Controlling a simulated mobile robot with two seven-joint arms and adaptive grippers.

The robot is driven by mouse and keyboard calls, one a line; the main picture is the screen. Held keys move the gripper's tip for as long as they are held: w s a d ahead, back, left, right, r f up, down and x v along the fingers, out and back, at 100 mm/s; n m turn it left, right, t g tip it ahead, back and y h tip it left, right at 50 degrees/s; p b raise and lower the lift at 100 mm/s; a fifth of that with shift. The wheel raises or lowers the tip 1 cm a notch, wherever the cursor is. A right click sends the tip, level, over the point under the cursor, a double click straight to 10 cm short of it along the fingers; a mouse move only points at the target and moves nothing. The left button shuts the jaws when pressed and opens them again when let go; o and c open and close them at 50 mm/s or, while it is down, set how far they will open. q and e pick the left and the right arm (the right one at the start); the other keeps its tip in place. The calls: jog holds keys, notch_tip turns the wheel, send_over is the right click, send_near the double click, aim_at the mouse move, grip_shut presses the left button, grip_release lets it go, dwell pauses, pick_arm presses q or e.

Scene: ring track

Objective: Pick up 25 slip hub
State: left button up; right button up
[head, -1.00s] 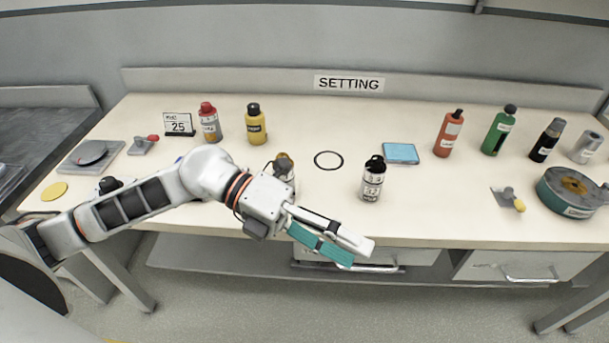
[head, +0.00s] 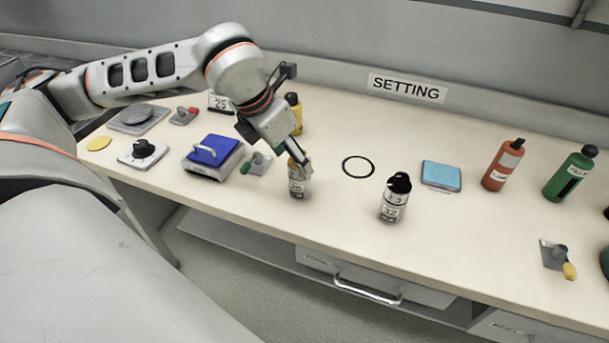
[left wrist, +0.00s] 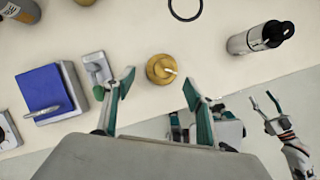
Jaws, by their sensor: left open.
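A small bottle-like hub (head: 298,182) with a pale label stands upright near the table's front edge. Its label is too small to read. In the left wrist view its round golden top (left wrist: 160,70) shows from above, ahead of my fingers. My left gripper (head: 304,165) is over it in the head view, partly hiding its top. In the left wrist view my left gripper (left wrist: 158,88) is open, its teal fingers spread on either side below the hub. My right gripper (left wrist: 265,102) shows only in the left wrist view, fingers apart and empty.
A black-topped labelled bottle (head: 395,198) stands to the right, beyond a black ring mark (head: 358,167). To the left are a blue block with a handle (head: 216,151) and a green-knobbed lever (head: 256,164). A yellow bottle (head: 294,112) and a "25" card (head: 220,103) stand behind.

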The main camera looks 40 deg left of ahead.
aim_at(300, 177)
pick_arm(q)
jog(key=x, duration=0.6)
jog(key=shift+w+d+f+b, duration=0.1)
jog(key=shift+f+b, duration=0.25)
jog(key=c, duration=1.3)
